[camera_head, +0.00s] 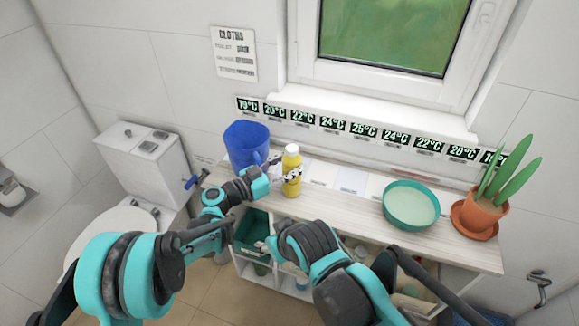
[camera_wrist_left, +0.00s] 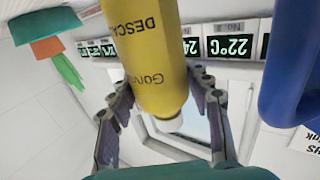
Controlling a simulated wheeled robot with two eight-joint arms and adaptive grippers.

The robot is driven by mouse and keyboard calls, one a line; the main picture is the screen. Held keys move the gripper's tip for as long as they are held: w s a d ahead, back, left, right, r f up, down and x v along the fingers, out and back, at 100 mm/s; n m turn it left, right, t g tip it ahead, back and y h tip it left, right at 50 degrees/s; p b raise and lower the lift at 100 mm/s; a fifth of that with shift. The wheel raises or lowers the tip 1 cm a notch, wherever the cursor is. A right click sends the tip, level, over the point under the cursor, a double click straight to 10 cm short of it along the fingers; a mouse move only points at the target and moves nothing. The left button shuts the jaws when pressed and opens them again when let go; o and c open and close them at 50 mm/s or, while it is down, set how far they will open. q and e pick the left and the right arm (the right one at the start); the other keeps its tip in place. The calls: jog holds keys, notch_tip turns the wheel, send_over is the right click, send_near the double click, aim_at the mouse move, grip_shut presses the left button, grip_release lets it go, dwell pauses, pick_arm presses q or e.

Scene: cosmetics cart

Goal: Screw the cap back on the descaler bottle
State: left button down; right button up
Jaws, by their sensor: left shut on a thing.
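The yellow descaler bottle (camera_head: 291,179) stands upright at the back left of the wooden counter. Its top end (camera_head: 292,150) is white; I cannot tell whether this is the cap or a bare neck. My left gripper (camera_head: 284,171) is shut on the bottle's body from the left. In the left wrist view the bottle (camera_wrist_left: 153,50) appears upside down between the two fingers, white end (camera_wrist_left: 168,123) lowest. My right gripper (camera_head: 262,246) is low in front of the counter, apart from the bottle. Its fingers are too small and dark to read, and no separate cap is distinguishable.
A blue jug (camera_head: 246,146) stands just left of the bottle. A teal bowl (camera_head: 411,204) and a potted plant (camera_head: 481,213) stand on the right of the counter (camera_head: 345,212). Temperature cards line the wall behind. A toilet (camera_head: 140,160) is at left.

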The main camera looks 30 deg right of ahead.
pick_arm(q)
jog(key=shift+r, duration=0.15)
jog(key=shift+f, duration=0.25)
jog(key=c, duration=1)
grip_release()
jog(key=shift+r, duration=0.1)
jog(key=shift+r, duration=0.2)
jog(key=a, duration=0.4)
jog(key=s+a+p, duration=0.1)
jog(key=a, duration=0.3)
jog(key=a+p, duration=0.1)
jog(key=a, duration=0.3)
jog(key=shift+s+f, duration=0.1)
jog(key=shift+s, duration=0.15)
